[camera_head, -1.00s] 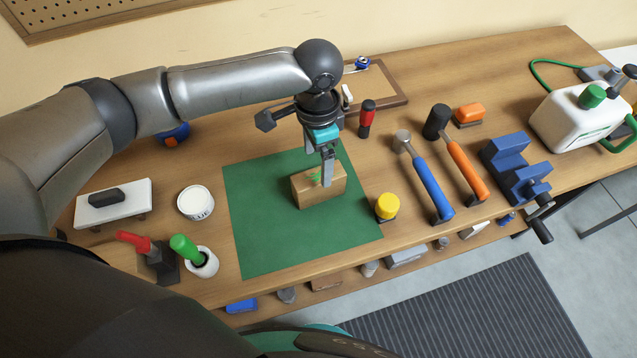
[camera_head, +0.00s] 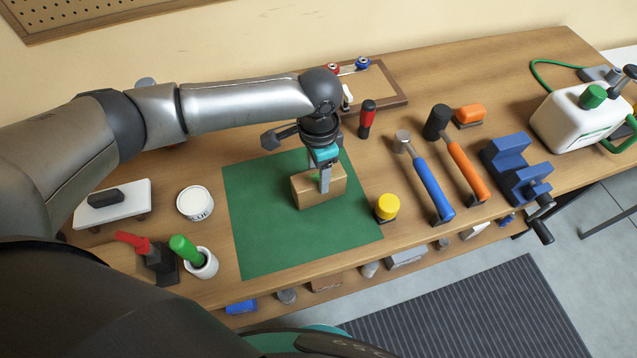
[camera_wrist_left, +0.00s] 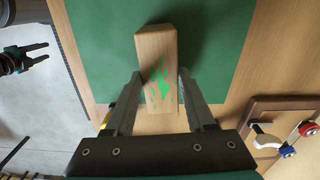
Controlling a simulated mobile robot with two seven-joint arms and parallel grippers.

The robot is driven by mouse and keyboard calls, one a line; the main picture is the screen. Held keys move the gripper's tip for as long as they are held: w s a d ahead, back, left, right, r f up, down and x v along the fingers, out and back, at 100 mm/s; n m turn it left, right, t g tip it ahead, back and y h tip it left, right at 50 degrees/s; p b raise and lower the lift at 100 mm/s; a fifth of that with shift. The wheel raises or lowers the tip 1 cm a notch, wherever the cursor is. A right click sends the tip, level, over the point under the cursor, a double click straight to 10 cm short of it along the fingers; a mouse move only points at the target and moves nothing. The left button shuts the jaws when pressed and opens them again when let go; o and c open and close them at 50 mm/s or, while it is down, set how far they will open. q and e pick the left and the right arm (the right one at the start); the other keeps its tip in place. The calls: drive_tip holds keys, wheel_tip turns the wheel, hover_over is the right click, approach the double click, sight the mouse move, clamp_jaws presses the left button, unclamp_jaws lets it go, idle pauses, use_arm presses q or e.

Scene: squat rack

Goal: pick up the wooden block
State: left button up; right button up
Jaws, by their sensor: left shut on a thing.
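The wooden block (camera_head: 308,194) is a light tan box with a green mark on its top, over the green mat (camera_head: 270,245). My left gripper (camera_head: 324,184) comes down on it from above, one finger on each side, and is shut on it. In the left wrist view the block (camera_wrist_left: 156,62) lies between the fingers of my left gripper (camera_wrist_left: 156,86). No clear gap shows under the block. My right gripper (camera_wrist_left: 40,53) shows at the left edge of the left wrist view, its fingers apart and empty.
Right of the mat are a yellow-capped item (camera_head: 387,206), a blue-handled hammer (camera_head: 428,187), an orange-handled mallet (camera_head: 467,168) and a blue vise (camera_head: 515,170). A glue tub (camera_head: 195,204) stands left of the mat. The mat's front part is clear.

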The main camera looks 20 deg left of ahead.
use_arm(q)
clamp_jaws()
drive_tip(key=shift+r, duration=0.15)
idle(0.5)
